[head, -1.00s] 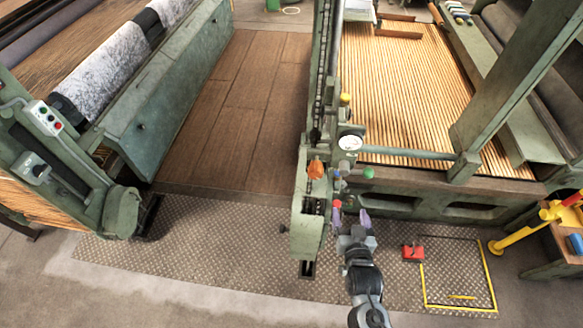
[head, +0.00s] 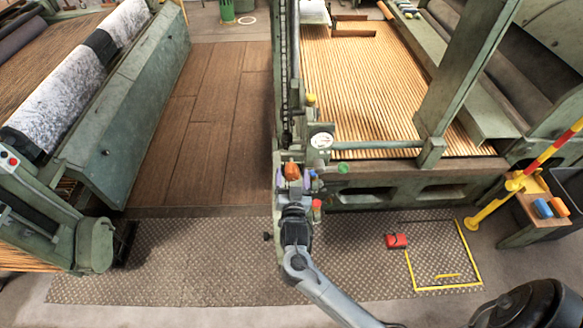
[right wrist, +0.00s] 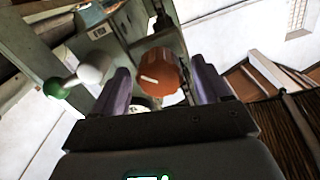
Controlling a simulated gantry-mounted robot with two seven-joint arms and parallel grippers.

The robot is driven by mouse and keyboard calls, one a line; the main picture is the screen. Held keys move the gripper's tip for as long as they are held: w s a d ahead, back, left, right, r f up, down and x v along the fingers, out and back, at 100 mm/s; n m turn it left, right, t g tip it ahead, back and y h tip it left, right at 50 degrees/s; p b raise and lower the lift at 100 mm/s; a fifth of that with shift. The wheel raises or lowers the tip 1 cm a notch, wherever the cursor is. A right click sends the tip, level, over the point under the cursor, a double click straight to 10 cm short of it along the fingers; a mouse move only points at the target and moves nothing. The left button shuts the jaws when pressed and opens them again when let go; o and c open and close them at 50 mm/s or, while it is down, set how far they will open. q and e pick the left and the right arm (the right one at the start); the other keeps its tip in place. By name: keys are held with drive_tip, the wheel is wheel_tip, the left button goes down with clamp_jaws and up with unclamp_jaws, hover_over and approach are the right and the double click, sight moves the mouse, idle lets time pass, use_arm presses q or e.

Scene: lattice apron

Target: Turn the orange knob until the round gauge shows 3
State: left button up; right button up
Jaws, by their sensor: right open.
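The orange knob (head: 292,170) is on the front of the green machine post; in the right wrist view the knob (right wrist: 160,72) shows a white pointer line. The round white gauge (head: 321,141) is up and right of it; its reading is too small to make out. My right gripper (head: 294,182) is open, its purple fingers pointing at the knob. In the right wrist view the knob appears between the fingers of the gripper (right wrist: 163,84), with gaps visible on both sides. Whether the fingertips reach past its face is unclear. My left gripper is out of view.
A green knob (head: 344,167) and a red knob (head: 316,203) sit close by on the machine. A green ball (right wrist: 55,88) and a white ball (right wrist: 93,68) show left of the fingers. A red box (head: 397,241) lies on the floor plate.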

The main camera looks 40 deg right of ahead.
sight(292, 168)
drive_tip(key=shift+x, duration=1.65)
drive_tip(key=c, duration=1)
